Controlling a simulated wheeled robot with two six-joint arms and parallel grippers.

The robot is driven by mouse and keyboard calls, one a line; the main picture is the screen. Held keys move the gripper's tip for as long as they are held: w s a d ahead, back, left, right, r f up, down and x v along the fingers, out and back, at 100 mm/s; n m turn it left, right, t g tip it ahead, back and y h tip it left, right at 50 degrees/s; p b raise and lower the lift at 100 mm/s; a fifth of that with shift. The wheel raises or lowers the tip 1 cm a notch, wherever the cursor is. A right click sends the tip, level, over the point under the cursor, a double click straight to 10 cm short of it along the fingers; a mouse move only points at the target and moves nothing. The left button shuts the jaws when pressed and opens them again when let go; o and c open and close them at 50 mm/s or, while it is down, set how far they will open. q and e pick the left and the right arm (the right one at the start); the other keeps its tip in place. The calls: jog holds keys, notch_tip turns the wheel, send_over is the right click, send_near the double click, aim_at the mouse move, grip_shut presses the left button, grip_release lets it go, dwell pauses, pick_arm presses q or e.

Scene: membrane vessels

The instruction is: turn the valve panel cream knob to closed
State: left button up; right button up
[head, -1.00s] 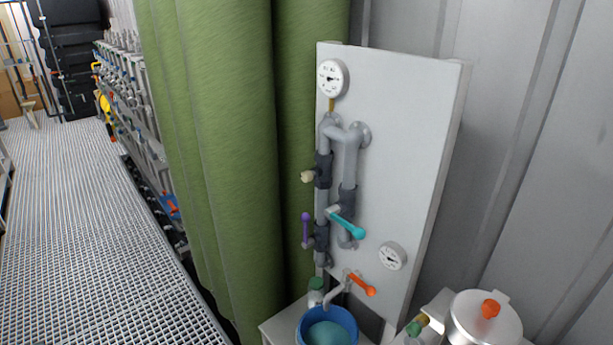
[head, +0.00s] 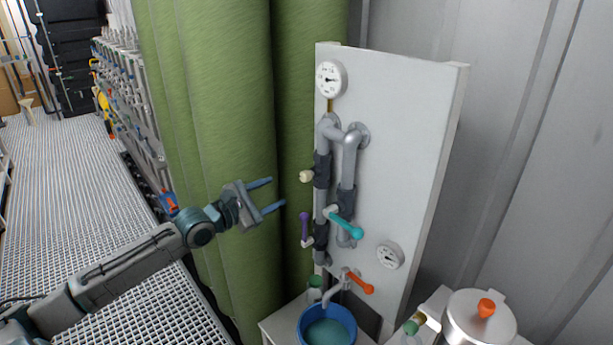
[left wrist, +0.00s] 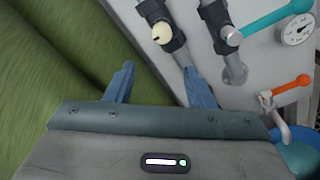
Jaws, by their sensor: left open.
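The cream knob (head: 306,176) is a small round knob on a dark valve body on the left pipe of the white valve panel (head: 400,150). In the left wrist view the cream knob (left wrist: 161,33) shows near the top middle, with a dark mark on its face. My left gripper (head: 272,196) is open and empty, to the left of the knob and slightly lower, with a gap between them. Its two blue fingers (left wrist: 160,84) show in the left wrist view, below the knob and apart from it. My right gripper is not in view.
Below the knob are a purple handle (head: 304,226), a teal lever (head: 345,222) and an orange lever (head: 359,284). A blue bucket (head: 303,328) stands under the tap. Green curtains (head: 215,120) hang behind my gripper. A metal pot (head: 480,325) stands at the lower right.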

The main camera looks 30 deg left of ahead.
aim_at(302, 176)
pick_arm(q)
jog(key=shift+n+h, duration=0.3)
jog(key=x, duration=0.3)
jog(key=r+x, duration=0.1)
jog(key=x, duration=0.2)
jog(key=d+x, duration=0.1)
jog(key=x, duration=0.2)
jog(key=shift+s+r, duration=0.1)
jog(key=shift+r, duration=0.2)
jog(key=shift+x, duration=0.85)
jog(key=shift+f, duration=0.1)
jog(key=c, duration=1)
